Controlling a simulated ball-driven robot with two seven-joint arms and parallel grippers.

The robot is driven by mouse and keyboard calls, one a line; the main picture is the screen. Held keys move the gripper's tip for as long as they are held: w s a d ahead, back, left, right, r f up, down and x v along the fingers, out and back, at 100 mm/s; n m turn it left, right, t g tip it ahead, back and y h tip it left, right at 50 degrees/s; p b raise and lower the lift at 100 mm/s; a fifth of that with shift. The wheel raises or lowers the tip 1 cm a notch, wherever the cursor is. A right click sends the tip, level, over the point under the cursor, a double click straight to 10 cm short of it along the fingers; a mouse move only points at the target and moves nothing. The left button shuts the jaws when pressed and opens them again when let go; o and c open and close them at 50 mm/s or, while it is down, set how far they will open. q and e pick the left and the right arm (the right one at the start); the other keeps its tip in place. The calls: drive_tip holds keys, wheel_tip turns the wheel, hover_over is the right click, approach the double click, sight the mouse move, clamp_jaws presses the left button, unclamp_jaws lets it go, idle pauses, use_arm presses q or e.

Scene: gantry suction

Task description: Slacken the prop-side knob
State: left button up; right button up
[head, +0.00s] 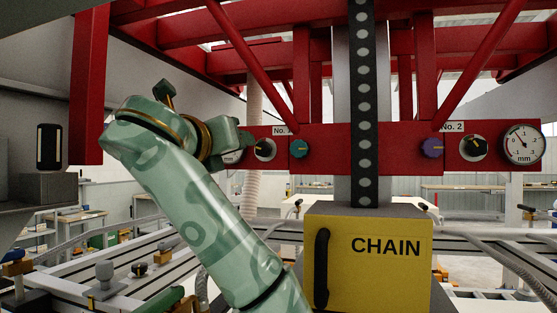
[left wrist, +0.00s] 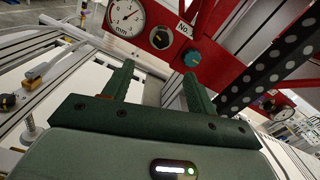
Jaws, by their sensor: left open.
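A teal knob (head: 299,148) sits on the red beam (head: 365,150) by the No. 1 label. It also shows in the left wrist view (left wrist: 192,57), beyond the right finger's tip. A purple knob (head: 432,147) sits by the No. 2 label. I cannot tell which knob is on the prop side. A black dial with an orange pointer (head: 264,149) is left of the teal knob. My left gripper (head: 243,140) is in front of the beam's left part, beside this dial. In the left wrist view its fingers (left wrist: 159,70) are apart with nothing between them. My right gripper is out of view.
A yellow CHAIN box (head: 370,255) stands below the beam. A black strap with holes (head: 363,100) runs down the middle, between the two knobs. A gauge (head: 523,144) is at the beam's right end; another gauge (left wrist: 125,17) shows at the left station. Rails and tables lie below.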

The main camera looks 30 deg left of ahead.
sight(262, 151)
use_arm(q)
drive_tip(key=x, duration=0.5)
drive_tip(key=p+x, duration=0.1)
drive_tip(key=x, duration=1)
drive_tip(key=shift+w+d+f, duration=0.15)
drive_tip(key=shift+w+f, duration=0.05)
drive_tip(key=shift+f, duration=0.05)
drive_tip(key=c, duration=1)
